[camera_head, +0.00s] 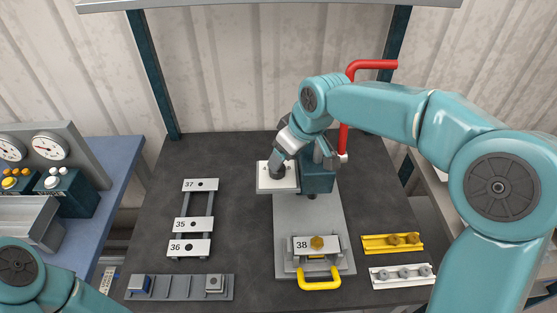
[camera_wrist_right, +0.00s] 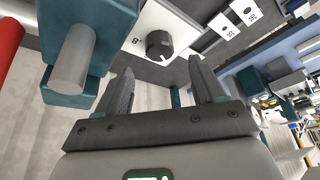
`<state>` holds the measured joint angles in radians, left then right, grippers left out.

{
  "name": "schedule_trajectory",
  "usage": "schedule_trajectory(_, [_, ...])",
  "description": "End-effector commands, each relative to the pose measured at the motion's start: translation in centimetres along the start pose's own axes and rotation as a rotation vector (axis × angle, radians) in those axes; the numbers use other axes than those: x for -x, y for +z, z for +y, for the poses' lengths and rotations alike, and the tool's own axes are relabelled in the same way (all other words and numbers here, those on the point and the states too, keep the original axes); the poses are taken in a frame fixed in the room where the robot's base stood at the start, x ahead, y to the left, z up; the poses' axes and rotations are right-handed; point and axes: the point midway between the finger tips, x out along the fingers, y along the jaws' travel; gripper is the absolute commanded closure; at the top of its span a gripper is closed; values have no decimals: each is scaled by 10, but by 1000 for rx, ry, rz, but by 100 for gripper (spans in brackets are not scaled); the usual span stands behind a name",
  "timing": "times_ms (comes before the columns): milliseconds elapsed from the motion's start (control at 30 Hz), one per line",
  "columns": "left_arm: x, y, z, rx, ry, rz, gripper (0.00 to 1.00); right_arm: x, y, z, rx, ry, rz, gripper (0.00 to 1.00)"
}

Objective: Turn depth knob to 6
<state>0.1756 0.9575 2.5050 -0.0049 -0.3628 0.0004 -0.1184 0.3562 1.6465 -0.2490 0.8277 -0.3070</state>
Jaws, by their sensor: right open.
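The depth knob (camera_wrist_right: 158,45) is a black ribbed knob on a white dial plate (camera_wrist_right: 178,20) in the right wrist view. An "8" is readable near the plate's edge; the knob's pointer setting is too small to tell. In the head view the white plate (camera_head: 264,186) sits on the left side of the teal press head (camera_head: 318,180), with the dark knob (camera_head: 278,174) partly under my gripper. My right gripper (camera_wrist_right: 163,82) is open and empty, the knob lying ahead between its two fingers, apparently not clasped. My left gripper is out of view; only my left arm shows.
A red lever (camera_head: 372,64) rises behind the press. A rack with plates 37, 35 and 36 (camera_head: 188,247) stands left. Yellow (camera_head: 380,243) and white (camera_head: 392,275) rails lie right. The bench between rack and press is clear.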

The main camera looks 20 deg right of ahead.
Motion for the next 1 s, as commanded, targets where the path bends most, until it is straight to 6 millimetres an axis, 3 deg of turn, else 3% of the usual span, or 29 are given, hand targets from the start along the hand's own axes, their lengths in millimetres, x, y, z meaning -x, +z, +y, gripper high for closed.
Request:
schedule_trajectory(100, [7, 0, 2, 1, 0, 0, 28, -25, -1, -1, 1, -3, -6, 31])
schedule_trajectory(300, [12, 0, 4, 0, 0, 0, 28, -53, -2, 1, 0, -1, -2, 31])
schedule_trajectory(667, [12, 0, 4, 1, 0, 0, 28, -63, -3, 2, 0, 0, 1, 31])
schedule_trajectory(700, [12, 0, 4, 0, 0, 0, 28, -62, -3, 2, 0, 0, 1, 35])
schedule_trajectory(867, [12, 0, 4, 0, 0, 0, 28, -62, -3, 2, 0, 0, 0, 87])
schedule_trajectory(1000, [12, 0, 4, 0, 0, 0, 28, -62, -3, 2, 0, 1, 1, 87])
